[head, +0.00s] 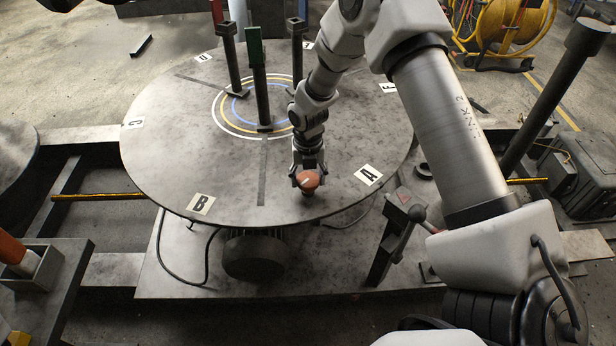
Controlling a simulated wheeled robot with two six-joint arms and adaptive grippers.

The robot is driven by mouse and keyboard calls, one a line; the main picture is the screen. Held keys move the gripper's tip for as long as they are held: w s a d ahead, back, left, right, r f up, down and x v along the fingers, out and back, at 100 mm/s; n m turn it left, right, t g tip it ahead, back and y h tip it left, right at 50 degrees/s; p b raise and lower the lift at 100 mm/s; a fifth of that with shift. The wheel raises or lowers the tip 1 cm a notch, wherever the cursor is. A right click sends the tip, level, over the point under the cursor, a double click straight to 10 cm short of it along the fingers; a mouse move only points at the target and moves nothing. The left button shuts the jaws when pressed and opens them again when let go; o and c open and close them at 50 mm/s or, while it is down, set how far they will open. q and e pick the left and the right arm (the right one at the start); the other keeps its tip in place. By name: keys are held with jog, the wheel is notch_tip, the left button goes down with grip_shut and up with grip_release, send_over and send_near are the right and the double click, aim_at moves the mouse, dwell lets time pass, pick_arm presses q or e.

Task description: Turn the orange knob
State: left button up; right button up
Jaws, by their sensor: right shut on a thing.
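The orange knob (307,181) is near the front edge of the round grey turntable (160,160), between the labels B and A. A pale line marks its top. My right gripper (307,176) reaches down from the upper right and is shut on the knob, with its fingers at the knob's sides. The knob's underside is hidden from this view. My left gripper is not in view.
Dark posts, one with a green top (254,52), stand around the coloured rings at the turntable's middle. A yellow hose reel (500,25) is at the back right.

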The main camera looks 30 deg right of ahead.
aim_at(308, 179)
jog(key=shift+w+r, duration=0.1)
jog(key=shift+w, duration=0.05)
jog(key=o, duration=1.2)
jog(key=shift+c, duration=0.2)
notch_tip(308, 179, up, 12)
